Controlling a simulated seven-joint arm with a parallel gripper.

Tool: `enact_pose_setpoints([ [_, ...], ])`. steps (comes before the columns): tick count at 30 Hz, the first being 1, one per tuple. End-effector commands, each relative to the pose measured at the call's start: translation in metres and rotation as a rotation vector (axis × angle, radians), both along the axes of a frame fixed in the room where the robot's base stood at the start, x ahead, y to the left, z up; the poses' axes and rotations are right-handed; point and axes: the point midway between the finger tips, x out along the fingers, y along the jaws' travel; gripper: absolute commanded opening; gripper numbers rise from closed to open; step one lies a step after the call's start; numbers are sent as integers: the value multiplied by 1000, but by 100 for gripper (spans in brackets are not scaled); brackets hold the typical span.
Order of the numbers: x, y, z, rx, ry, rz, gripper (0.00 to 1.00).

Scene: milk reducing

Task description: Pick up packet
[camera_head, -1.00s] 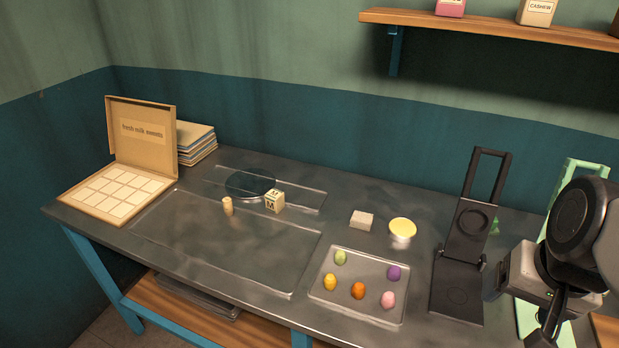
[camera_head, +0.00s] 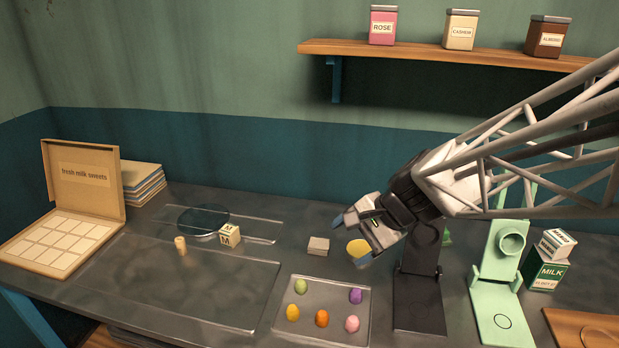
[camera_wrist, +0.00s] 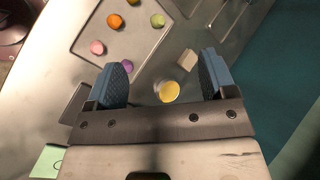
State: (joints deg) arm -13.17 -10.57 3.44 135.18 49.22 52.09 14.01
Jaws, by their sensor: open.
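A green packet labelled MILK (camera_head: 545,275) stands at the right end of the table, with a smaller white labelled box (camera_head: 557,243) at its top. Whether that box rests on it or behind it I cannot tell. The packet is not in the wrist view. My gripper (camera_head: 350,242) is open and empty, well left of the packet, above the middle of the table. In the wrist view, a yellow-topped round cup (camera_wrist: 168,92) shows between my open fingers, below them. My gripper partly hides that cup in the head view.
A pale block (camera_head: 318,246) lies left of my gripper. A tray (camera_head: 337,336) with several coloured sweets is in front. A black stand (camera_head: 418,303) and a green press (camera_head: 494,262) stand between my gripper and the packet. A shelf (camera_head: 450,52) with jars hangs above.

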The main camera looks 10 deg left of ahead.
Motion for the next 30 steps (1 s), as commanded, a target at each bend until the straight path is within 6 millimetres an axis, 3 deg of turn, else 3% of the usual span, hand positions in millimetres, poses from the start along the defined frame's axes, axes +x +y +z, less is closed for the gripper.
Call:
enact_pose_setpoints([
  [17,75,120,-40,263,294,-261,78],
  [30,124,210,-89,420,531,-486,78],
])
